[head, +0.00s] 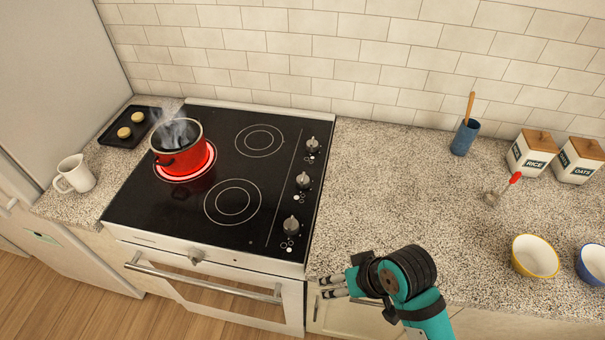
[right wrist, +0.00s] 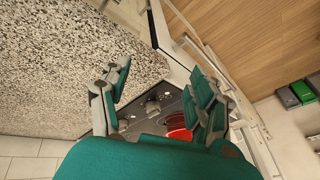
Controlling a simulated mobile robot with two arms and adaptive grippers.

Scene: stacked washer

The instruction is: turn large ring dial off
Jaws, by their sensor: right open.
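A black glass cooktop (head: 180,208) carries a column of dials along its right side: a back dial (head: 313,145), a middle dial (head: 304,180) and a front dial (head: 291,226). Which one is the large ring's dial I cannot tell. A red pot (head: 184,155) steams on a glowing red ring at the left. My right gripper (head: 330,285) is open and empty, in front of the counter edge, lower right of the front dial and apart from it. In the right wrist view its open fingers (right wrist: 158,95) frame the cooktop, a dial (right wrist: 152,108) and the red pot (right wrist: 180,135). My left gripper is out of view.
The oven handle (head: 205,278) and a front knob (head: 196,256) are below the cooktop. A mug (head: 75,174) and a black tray (head: 122,142) stand left.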

